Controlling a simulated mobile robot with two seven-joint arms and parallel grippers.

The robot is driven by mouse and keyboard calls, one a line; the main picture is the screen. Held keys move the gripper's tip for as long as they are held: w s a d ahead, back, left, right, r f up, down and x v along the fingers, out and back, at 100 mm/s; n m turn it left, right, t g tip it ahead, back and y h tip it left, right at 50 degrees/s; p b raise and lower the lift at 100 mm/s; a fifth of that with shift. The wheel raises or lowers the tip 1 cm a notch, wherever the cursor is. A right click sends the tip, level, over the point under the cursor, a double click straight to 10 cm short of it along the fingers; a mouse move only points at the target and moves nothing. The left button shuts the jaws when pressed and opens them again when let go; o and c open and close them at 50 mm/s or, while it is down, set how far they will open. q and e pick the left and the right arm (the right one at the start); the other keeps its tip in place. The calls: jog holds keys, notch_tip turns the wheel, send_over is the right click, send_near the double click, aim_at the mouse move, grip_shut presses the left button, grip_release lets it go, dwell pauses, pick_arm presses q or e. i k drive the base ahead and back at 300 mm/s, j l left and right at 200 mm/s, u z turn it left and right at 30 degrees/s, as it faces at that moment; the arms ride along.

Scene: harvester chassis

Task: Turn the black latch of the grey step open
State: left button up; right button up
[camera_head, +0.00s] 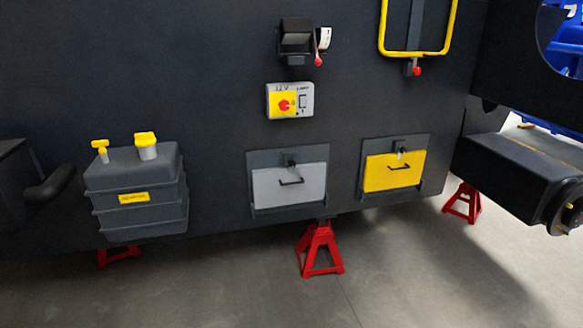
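The grey step (275,190) is a light grey panel in a dark frame, low on the dark chassis wall just right of the picture's middle. It has a black handle (291,182) on its front. The small black latch (290,162) sits at the top edge of the grey panel, against the frame. The panel looks closed and flush in its frame. The latch is too small to tell its exact turn. Neither my left nor my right gripper is in view.
A similar yellow step (378,180) is to the right. A switch box (305,111) with a red knob is above. A grey tank (125,187) with yellow caps stands left. Red stands (320,252) are below. The space before the grey step is clear.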

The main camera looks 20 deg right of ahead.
aim_at(292, 163)
jog(key=i+l, duration=0.15)
jog(key=i, duration=0.45)
jog(key=i+l, duration=0.15)
jog(key=i, duration=0.45)
jog(key=i+l, duration=0.15)
jog(key=i, duration=0.4)
jog(key=z, duration=0.05)
